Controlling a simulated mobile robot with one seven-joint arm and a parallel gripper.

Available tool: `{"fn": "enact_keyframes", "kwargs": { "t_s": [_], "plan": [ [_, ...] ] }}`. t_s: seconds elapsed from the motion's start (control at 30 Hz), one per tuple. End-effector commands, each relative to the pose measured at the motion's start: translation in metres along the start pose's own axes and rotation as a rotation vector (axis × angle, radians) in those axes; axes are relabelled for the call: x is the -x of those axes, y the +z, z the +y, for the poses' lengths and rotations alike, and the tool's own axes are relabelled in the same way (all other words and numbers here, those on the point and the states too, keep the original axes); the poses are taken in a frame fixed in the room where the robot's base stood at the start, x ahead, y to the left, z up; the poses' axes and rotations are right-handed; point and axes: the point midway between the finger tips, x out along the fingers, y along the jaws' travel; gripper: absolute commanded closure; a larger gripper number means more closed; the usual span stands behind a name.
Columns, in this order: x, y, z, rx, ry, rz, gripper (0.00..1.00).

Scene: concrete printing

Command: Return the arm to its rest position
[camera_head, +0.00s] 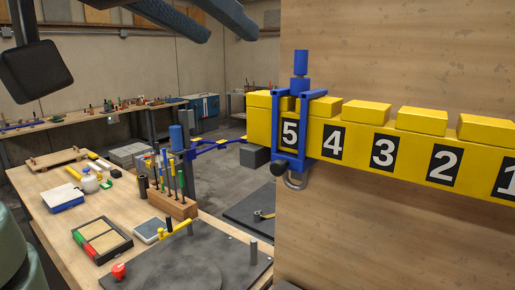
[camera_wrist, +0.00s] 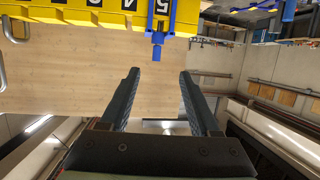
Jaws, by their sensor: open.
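My gripper (camera_wrist: 160,82) shows in the wrist view with its two dark fingers spread wide apart and nothing between them. Beyond the fingers is a wooden panel (camera_wrist: 100,62). The yellow numbered rail (camera_wrist: 70,14) and a blue clamp (camera_wrist: 158,25) lie at the top of that view, which looks upside down. The task names no other object.
In the head view the yellow rail (camera_head: 400,139), with the blue clamp (camera_head: 300,110) at number 5, runs along the wooden panel (camera_head: 400,50). A workbench (camera_head: 60,225) at left holds a tool block (camera_head: 172,203), trays and a dark plate (camera_head: 205,262). Open floor shows behind it.

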Motion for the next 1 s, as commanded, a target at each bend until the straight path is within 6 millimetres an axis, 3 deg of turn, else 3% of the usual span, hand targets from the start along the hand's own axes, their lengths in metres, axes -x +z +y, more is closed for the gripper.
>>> {"fn": "enact_keyframes", "kwargs": {
  "t_s": [0.2,0.43,0.57,0.7,0.9,1.0],
  "plan": [
    [-0.039,0.004,-0.001,0.039,-0.066,0.222,0.37],
    [-0.059,0.017,0.008,0.05,-0.199,0.538,0.37],
    [-0.044,0.031,0.025,0.016,-0.307,0.755,0.37],
    [-0.013,0.047,0.049,-0.046,-0.411,0.945,0.37],
    [0.022,0.06,0.073,-0.119,-0.495,1.092,0.37],
    [0.029,0.061,0.076,-0.132,-0.508,1.114,0.37]
  ]
}}
